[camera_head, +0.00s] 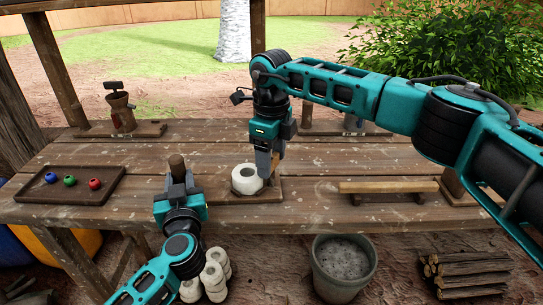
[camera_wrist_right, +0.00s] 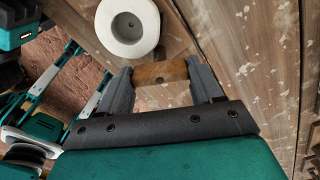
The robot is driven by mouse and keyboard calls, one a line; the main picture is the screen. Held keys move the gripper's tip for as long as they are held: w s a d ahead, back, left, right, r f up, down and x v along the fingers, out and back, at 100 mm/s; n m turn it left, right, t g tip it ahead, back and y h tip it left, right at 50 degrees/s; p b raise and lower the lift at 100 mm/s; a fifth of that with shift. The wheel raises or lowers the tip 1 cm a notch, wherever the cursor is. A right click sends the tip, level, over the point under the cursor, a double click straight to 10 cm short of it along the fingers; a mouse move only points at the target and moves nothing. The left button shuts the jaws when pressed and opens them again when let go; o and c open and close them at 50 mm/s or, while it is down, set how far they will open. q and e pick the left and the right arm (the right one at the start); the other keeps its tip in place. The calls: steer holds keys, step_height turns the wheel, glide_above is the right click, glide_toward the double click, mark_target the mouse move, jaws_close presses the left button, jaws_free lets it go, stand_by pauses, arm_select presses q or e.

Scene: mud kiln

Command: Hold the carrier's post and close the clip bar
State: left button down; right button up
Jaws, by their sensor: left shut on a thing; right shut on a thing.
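The carrier's wooden base (camera_head: 232,198) lies near the table's front edge, with a white roll (camera_head: 247,179) on it. The roll also shows at the top of the right wrist view (camera_wrist_right: 128,27). My left gripper (camera_head: 179,180) is shut on the upright wooden post (camera_head: 177,162), whose top sticks out above the fingers. My right gripper (camera_head: 270,157) points down just right of the roll. It is shut on a short wooden piece, seemingly the clip bar (camera_wrist_right: 160,72), which spans between its fingers in the right wrist view. Whether the bar touches the roll cannot be told.
A dark tray (camera_head: 70,185) with red, green and blue balls lies at the left. A raised wooden bar (camera_head: 388,187) stands to the right. A small brown vessel (camera_head: 122,112) stands at the back left. A bucket (camera_head: 342,265), white rolls and logs (camera_head: 465,272) are below the front edge.

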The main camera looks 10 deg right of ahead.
steer(key=m, duration=0.5)
steer(key=shift+m, duration=0.3)
steer(key=m, duration=0.5)
steer(key=shift+m, duration=0.3)
steer(key=o, duration=1.1)
steer(key=shift+c, duration=0.2)
steer(key=shift+r, duration=0.1)
step_height(320, 180, up, 12)
